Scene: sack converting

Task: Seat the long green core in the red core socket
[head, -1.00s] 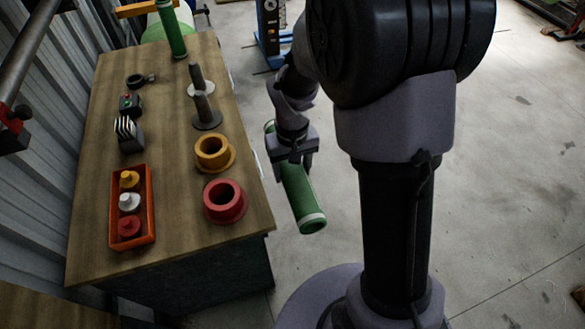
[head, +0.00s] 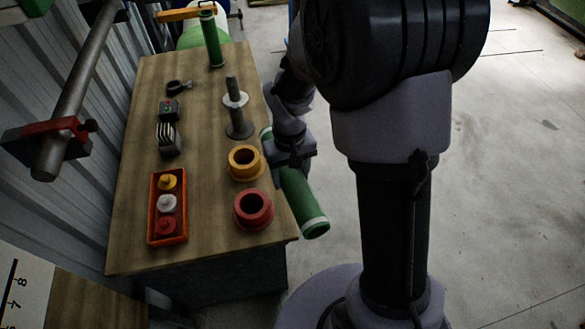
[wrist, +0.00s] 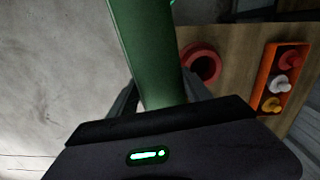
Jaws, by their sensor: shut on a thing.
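The long green core (head: 302,203) is a green tube with a pale band near its lower end. My gripper (head: 290,160) is shut on it, and the core hangs tilted just off the right edge of the bench. In the wrist view the core (wrist: 147,50) runs up from between the fingers. The red core socket (head: 254,209) is a red ring with a dark open hole, on the bench's front right, left of the core and apart from it. It also shows in the wrist view (wrist: 201,64), right of the core.
A yellow socket (head: 245,162) stands behind the red one. Behind it is a grey spindle (head: 238,122). Another green tube (head: 212,40) stands upright at the bench's far end. An orange tray (head: 153,222) holds coloured plugs. A rail (head: 80,85) juts in from the left wall.

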